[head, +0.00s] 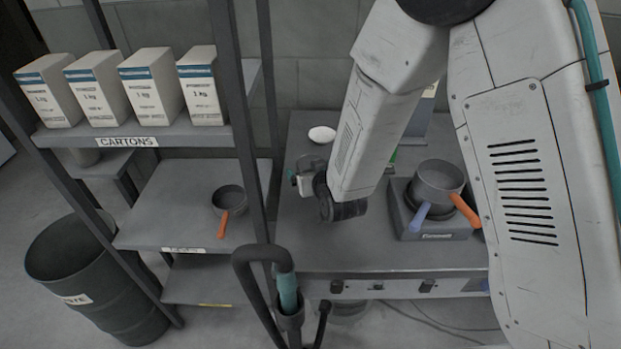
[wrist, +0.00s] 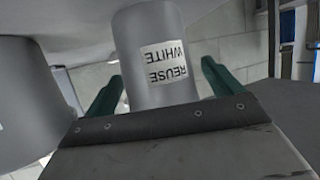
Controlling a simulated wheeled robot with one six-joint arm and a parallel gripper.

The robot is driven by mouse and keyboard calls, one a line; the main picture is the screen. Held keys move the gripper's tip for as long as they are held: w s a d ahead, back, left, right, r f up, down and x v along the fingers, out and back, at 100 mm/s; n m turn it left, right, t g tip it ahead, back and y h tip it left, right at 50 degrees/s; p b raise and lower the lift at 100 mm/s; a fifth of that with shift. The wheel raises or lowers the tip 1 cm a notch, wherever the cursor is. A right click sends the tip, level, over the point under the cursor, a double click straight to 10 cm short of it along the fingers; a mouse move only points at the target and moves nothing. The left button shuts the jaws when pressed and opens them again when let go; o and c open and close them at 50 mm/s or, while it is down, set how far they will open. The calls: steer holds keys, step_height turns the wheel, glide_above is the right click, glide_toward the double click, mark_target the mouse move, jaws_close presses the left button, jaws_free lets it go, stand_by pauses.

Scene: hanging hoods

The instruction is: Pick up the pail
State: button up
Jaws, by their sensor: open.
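In the wrist view, a plain grey cylinder (wrist: 152,35), which looks like the pail, bears a white label reading "REUSE WHITE", upside down in the picture. My gripper (wrist: 162,84) is open, with one green finger on each side of the cylinder in the picture. I see no contact, and cannot tell how far the cylinder reaches between the fingers. In the head view, my gripper (head: 299,180) is low over the grey bench, left of my forearm, which hides part of the bench. I cannot clearly pick out the labelled cylinder there.
A second grey cylinder (wrist: 28,90) stands close on the left in the wrist view. A hotplate (head: 432,228) bears a pan (head: 437,180) right of my forearm. A rack post (head: 262,130) and a shelf pot (head: 228,198) are left. A white round thing (head: 322,134) is behind my gripper.

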steer(key=c, duration=1.2)
steer(key=shift+r, duration=0.15)
